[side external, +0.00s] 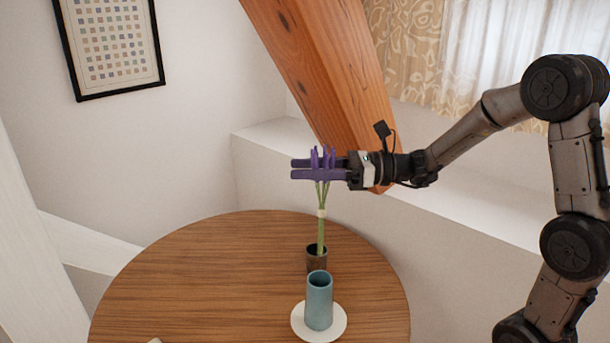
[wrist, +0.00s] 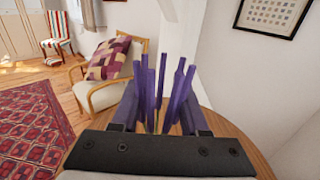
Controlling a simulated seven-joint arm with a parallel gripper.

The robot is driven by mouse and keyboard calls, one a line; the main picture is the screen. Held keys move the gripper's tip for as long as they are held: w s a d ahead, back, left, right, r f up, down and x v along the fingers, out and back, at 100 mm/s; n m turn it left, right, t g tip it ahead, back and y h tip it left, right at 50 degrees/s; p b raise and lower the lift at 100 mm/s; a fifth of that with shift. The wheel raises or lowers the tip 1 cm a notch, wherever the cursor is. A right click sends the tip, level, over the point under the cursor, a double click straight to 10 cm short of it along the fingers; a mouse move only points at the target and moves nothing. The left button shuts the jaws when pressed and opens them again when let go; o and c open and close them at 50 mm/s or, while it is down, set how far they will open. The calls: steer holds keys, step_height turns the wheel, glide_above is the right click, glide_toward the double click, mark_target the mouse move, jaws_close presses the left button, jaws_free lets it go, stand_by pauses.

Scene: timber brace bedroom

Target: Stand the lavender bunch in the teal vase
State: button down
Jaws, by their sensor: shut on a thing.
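The lavender bunch (side external: 321,195) is upright, with purple spikes on top, green stems and a pale tie around them. My gripper (side external: 298,168) is level and shut on the lavender bunch near its spikes; both fingers also show in the wrist view (wrist: 158,112). The spikes of the lavender bunch (wrist: 150,85) rise between the fingers there. The stem bottoms meet the mouth of a small dark brown cup (side external: 316,264); their lower ends are hidden. The teal vase (side external: 319,303) stands upright in front of the cup, with its mouth open and clear.
The teal vase stands on a white saucer (side external: 338,329) on a round wooden table (side external: 200,275). A slanted timber brace (side external: 325,75) rises behind my gripper. The table's left side is mostly bare. An armchair (wrist: 105,95) shows in the wrist view.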

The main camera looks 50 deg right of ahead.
step_height(320, 180, down, 14)
steer(key=a, duration=0.1)
steer(key=shift+s, duration=0.45)
stand_by(1.5)
steer(key=shift+c, duration=1.7)
jaws_free()
steer(key=v, duration=1.4)
